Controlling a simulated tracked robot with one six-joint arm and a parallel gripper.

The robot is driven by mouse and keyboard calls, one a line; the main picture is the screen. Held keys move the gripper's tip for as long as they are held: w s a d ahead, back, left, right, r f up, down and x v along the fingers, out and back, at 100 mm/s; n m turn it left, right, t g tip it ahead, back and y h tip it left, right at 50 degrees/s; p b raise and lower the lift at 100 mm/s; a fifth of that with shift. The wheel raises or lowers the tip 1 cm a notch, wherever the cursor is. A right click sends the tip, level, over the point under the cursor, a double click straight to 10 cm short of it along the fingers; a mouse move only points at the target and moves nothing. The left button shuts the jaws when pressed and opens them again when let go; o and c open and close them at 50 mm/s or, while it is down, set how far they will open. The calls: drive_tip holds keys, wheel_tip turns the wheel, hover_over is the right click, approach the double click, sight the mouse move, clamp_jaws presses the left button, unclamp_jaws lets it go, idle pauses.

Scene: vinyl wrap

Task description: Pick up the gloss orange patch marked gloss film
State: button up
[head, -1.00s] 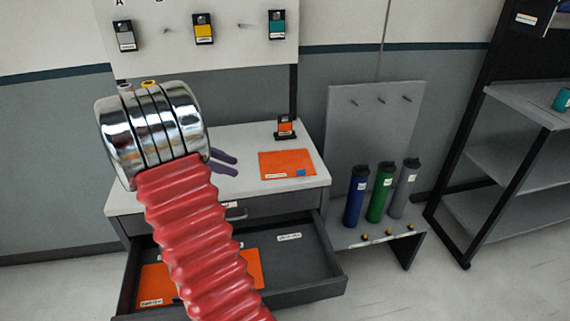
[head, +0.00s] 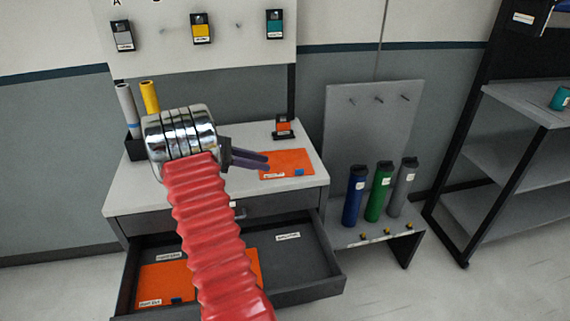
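An orange patch (head: 292,160) with a small white label and a blue tab lies flat on the grey worktop. A second orange patch (head: 165,277) lies in the open drawer, partly hidden by my red arm. It also has a small label and a blue tab. I cannot reliably read the print on either label. My gripper (head: 268,162) has dark purple fingers pointing right, a little apart and with nothing between them. Their tips overlap the left part of the worktop patch in the view. I cannot tell how high they are above it.
The pulled-out drawer (head: 330,275) juts forward under the worktop (head: 135,200). A small stand with an orange swatch (head: 283,126) is behind the worktop patch. Grey and yellow rolls (head: 149,96) stand at the back left. Several bottles stand on a rack (head: 375,115) to the right.

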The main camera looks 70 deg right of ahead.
drive_tip(key=x, duration=0.7)
drive_tip(key=shift+s+d+f, duration=0.2)
drive_tip(key=shift+s+d, duration=0.05)
drive_tip(key=shift+s, duration=0.05)
drive_tip(key=shift+d+x, duration=0.15)
drive_tip(key=shift+x, duration=1.15)
drive_tip(key=shift+d+x, duration=0.15)
drive_tip(key=shift+x, duration=1.15)
drive_tip(key=shift+w, duration=0.15)
clamp_jaws()
